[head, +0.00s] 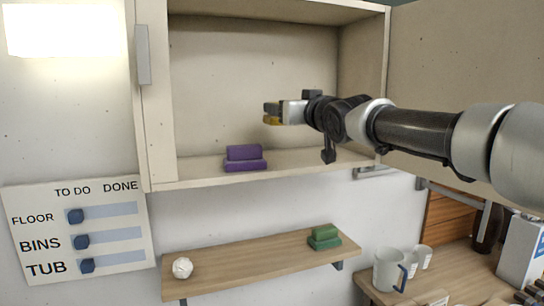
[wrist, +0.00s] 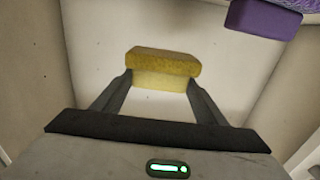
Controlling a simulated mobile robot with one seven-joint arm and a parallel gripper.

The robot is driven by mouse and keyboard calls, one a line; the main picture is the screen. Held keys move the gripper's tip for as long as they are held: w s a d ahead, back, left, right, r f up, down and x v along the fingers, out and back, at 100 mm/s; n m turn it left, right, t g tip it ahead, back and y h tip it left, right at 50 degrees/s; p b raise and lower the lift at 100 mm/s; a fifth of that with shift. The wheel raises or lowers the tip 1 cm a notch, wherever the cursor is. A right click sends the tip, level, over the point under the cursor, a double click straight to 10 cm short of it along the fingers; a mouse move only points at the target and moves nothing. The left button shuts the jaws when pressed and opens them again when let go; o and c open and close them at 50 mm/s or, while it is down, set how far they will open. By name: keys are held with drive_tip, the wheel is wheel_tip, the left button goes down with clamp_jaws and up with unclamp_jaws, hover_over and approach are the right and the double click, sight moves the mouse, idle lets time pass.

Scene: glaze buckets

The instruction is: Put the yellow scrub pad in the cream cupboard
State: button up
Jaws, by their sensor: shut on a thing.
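My gripper (head: 272,112) reaches into the opening of the cream cupboard (head: 250,85), above its bottom board. In the wrist view my gripper (wrist: 163,90) is shut on the yellow scrub pad (wrist: 163,62), with one finger at each side. In the head view only a little of the yellow scrub pad (head: 271,120) shows below the fingers. The pad is held in the air. A purple two-layer pad (head: 245,160) rests on the cupboard's bottom board, below and left of my gripper; it also shows at the top right of the wrist view (wrist: 265,15).
The cupboard's bottom board (head: 300,163) is bare right of the purple pad. A cupboard door (head: 460,90) stands open at right. The wooden shelf (head: 250,266) below holds a white crumpled ball (head: 182,267) and a green pad (head: 324,238). Mugs (head: 390,268) stand at lower right.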

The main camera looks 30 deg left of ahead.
wheel_tip(320, 180, down, 10)
drive_tip(key=shift+r, duration=0.1)
idle(0.4)
drive_tip(key=shift+f, duration=0.2)
drive_tip(key=o, duration=0.8)
drive_tip(key=shift+r, duration=0.1)
drive_tip(key=shift+d+r, duration=0.1)
drive_tip(key=shift+r, duration=0.1)
drive_tip(key=v, duration=1.2)
